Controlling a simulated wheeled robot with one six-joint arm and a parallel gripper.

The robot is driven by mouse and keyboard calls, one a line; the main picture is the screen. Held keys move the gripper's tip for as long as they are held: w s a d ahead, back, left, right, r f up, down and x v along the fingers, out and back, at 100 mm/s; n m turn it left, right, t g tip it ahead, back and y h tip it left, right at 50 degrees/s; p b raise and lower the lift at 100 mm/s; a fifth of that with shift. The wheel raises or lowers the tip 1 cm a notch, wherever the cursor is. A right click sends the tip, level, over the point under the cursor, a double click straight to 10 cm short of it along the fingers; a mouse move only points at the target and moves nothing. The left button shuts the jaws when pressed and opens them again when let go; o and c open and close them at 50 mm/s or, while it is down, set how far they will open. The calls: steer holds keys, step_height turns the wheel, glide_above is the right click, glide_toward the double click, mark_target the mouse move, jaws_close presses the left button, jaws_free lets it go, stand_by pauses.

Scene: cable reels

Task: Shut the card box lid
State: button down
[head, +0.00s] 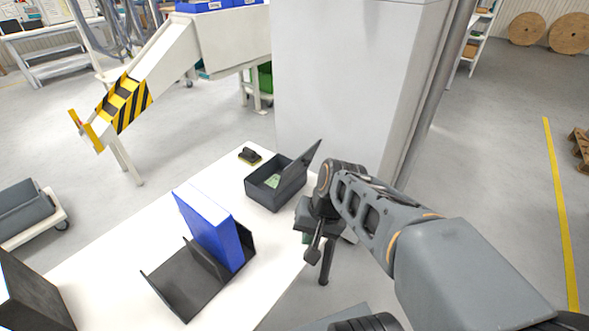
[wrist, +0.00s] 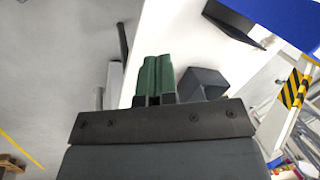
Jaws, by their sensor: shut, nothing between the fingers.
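The card box (head: 259,194) is a small dark grey box on the white table, with pale green cards inside. Its lid (head: 302,165) stands open, tilted up and outward on the right side. My gripper (head: 306,238) is to the right of the box and nearer to me, by the table's right edge, apart from the lid. In the wrist view its green fingers (wrist: 154,78) are together with nothing held. A dark grey boxy shape (wrist: 203,80), likely the card box, shows just right of the fingers, partly hidden by the gripper body.
A blue binder (head: 212,228) stands in a dark holder (head: 178,283) left of my gripper on the table (head: 110,255). A small dark and yellow object (head: 250,156) lies behind the box. A tall pale cabinet (head: 345,75) rises just beyond the table.

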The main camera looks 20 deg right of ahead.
steer(key=w+d+f+m+t+y+b, duration=0.25)
steer(key=w+m+y, duration=0.2)
steer(key=m, duration=0.25)
steer(key=w+d+f+m+t+y+b, duration=0.1)
steer(key=w+f+m+t+y+b, duration=0.2)
steer(key=m+y, duration=0.35)
steer(key=w+d+m+t+h+b, duration=0.2)
steer(key=w+d+m+t+b, duration=0.25)
steer(key=d+m+t, duration=0.85)
steer(key=w+a+r+n+g, duration=0.1)
steer(key=w+a, duration=0.1)
steer(key=w, duration=0.3)
steer(key=w+a+r+n+g+p, duration=0.1)
steer(key=w+a+r, duration=0.1)
steer(key=w, duration=0.4)
steer(key=shift+a, duration=0.6)
steer(key=shift+w+r+g, duration=0.1)
steer(key=shift+r+g, duration=0.05)
steer(key=shift+g, duration=0.1)
